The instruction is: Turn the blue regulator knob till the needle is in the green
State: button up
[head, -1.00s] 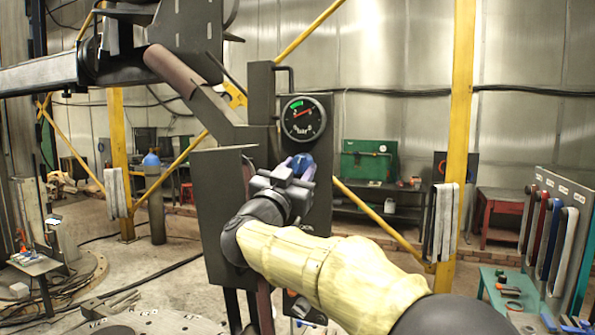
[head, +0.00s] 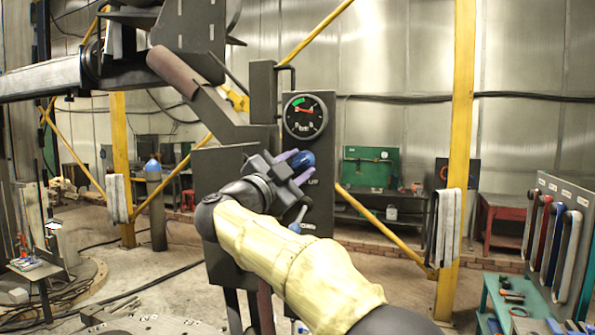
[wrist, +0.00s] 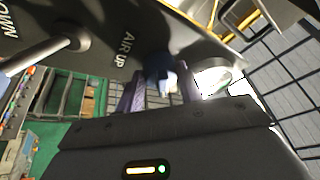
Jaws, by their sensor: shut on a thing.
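The blue regulator knob (head: 303,160) is on the dark panel (head: 320,215), below the round pressure gauge (head: 305,117). My gripper (head: 298,166) is shut on the knob, one purple finger on each side, tilted in the head view. The fingers hide part of the knob. In the wrist view, the knob (wrist: 160,72) shows between the fingertips, beside the panel lettering "AIR UP".
A lever with a blue end (head: 295,227) sticks out below the knob. The grey boom (head: 190,75) is above and left of the panel.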

jog(key=m+g, duration=0.1)
jog(key=m, duration=0.1)
jog(key=m+g, duration=0.1)
jog(key=m, duration=0.1)
jog(key=m+g+p, duration=0.1)
jog(key=m, duration=0.1)
jog(key=shift+a+r+m+h, duration=0.2)
jog(key=shift+r+m+h, duration=0.1)
jog(key=shift+h, duration=0.1)
jog(key=m, duration=0.2)
jog(key=m+g+p, duration=0.1)
jog(key=m, duration=0.1)
jog(key=shift+m+g+y, duration=0.3)
jog(key=shift+m+y, duration=0.1)
jog(key=o, duration=1)
jog(key=shift+r, duration=0.1)
